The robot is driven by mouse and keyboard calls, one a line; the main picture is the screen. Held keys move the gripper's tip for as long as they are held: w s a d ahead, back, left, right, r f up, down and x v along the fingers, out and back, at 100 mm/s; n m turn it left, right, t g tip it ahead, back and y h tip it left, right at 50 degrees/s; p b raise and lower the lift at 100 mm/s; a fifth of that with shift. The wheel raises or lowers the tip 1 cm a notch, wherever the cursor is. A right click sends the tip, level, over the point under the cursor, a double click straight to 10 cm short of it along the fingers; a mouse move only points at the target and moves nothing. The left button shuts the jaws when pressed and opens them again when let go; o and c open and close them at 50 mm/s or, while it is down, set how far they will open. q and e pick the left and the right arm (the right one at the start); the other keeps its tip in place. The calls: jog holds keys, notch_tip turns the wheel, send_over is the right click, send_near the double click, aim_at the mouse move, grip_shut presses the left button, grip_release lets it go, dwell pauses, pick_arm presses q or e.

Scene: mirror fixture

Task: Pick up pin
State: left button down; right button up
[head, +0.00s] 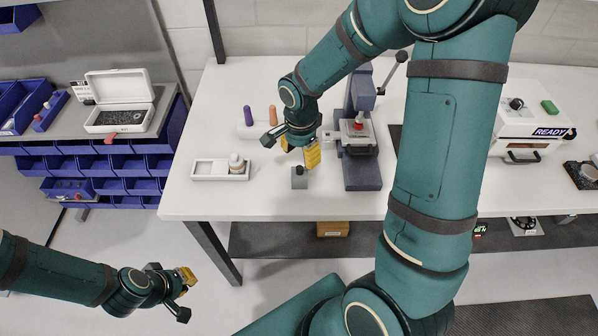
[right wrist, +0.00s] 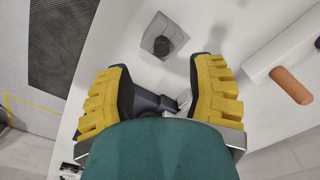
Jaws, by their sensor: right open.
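A short black pin-like cylinder (head: 299,170) stands on a small grey block (head: 299,182) near the front of the white table. In the right wrist view, the black cylinder (right wrist: 163,46) sits upright on its grey block (right wrist: 167,32), beyond the fingertips. My right gripper (head: 300,152) is open and empty, just behind and above the block in the head view. Its yellow-padded fingers show wide apart in the right wrist view (right wrist: 160,75), with the cylinder apart from both. My left gripper (head: 184,284) hangs over the floor, away from the table; its opening is unclear.
A dark press-like fixture (head: 362,175) with a lever stands close to the right of my right gripper. A white tray (head: 210,171) lies left of the block. A stand with purple and orange handles (head: 247,116) is behind. The front table strip is clear.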

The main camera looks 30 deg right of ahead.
aim_at(300, 168)
jog(key=shift+w+f, duration=0.1)
jog(key=shift+f, duration=3.1)
grip_shut()
